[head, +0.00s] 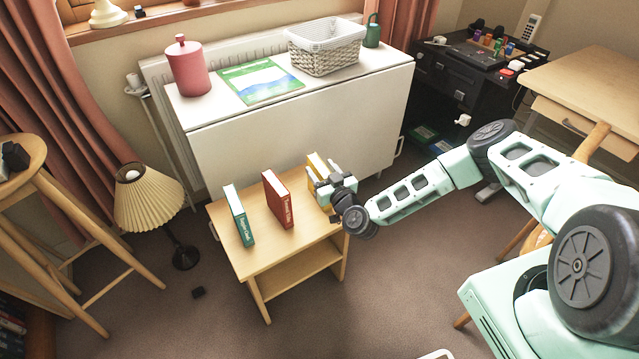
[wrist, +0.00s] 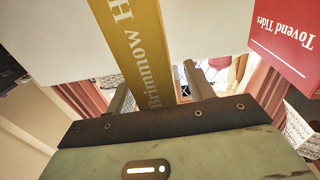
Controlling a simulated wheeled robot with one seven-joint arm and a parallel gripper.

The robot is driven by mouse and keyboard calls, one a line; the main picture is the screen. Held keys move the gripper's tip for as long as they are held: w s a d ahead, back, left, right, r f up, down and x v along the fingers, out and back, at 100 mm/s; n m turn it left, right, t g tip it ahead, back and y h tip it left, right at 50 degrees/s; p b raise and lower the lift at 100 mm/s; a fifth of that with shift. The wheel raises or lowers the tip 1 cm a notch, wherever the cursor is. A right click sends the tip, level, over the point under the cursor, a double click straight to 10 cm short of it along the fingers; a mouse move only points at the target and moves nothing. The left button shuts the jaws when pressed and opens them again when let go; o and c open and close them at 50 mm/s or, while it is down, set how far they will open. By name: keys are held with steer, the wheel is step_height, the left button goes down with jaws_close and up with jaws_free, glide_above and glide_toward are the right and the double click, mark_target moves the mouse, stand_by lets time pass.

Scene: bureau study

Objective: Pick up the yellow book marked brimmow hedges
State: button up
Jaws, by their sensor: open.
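The yellow book (head: 316,170) stands upright at the right end of the small wooden table (head: 246,262), partly hidden by my gripper (head: 325,186). In the wrist view, the yellow book (wrist: 132,52) shows its spine, marked "Brimmow H", with the rest cut off by the frame. My gripper (wrist: 158,92) is open, with one finger on each side of the spine. I cannot tell whether the fingers touch the book.
A red book (head: 277,200), marked "Tovend Tides" in the wrist view (wrist: 285,40), stands to the left. A green book (head: 238,215) stands farther left. The white cabinet (head: 290,125) is close behind the table. The tabletop between the books is clear.

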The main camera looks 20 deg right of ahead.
jaws_close()
